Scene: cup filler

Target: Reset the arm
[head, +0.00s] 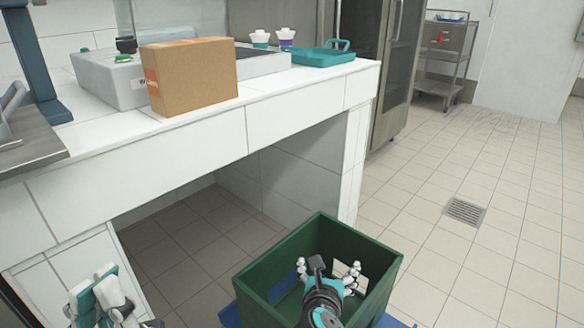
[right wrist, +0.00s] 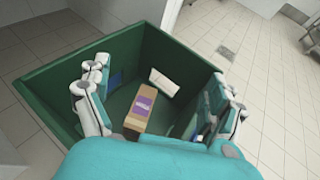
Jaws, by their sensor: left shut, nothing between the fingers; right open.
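My right gripper (head: 329,272) is open and hangs over the green crate (head: 263,262), its fingers inside the crate's opening. In the right wrist view the right gripper (right wrist: 162,98) has its fingers spread wide with nothing between them. Below it, in the crate, lie a brown box with a purple label (right wrist: 143,108) and a white item (right wrist: 164,82). A gap shows between these items and the fingers. My left gripper (head: 107,294) is at the lower left, by the white tiled counter's base, shut and empty.
A white tiled counter (head: 200,148) stands behind the crate, with open space under it. On it are a cardboard box (head: 189,76), a grey machine (head: 108,80) and a teal tray (head: 322,57). A blue base (head: 231,314) shows under the crate. Tiled floor is clear at right.

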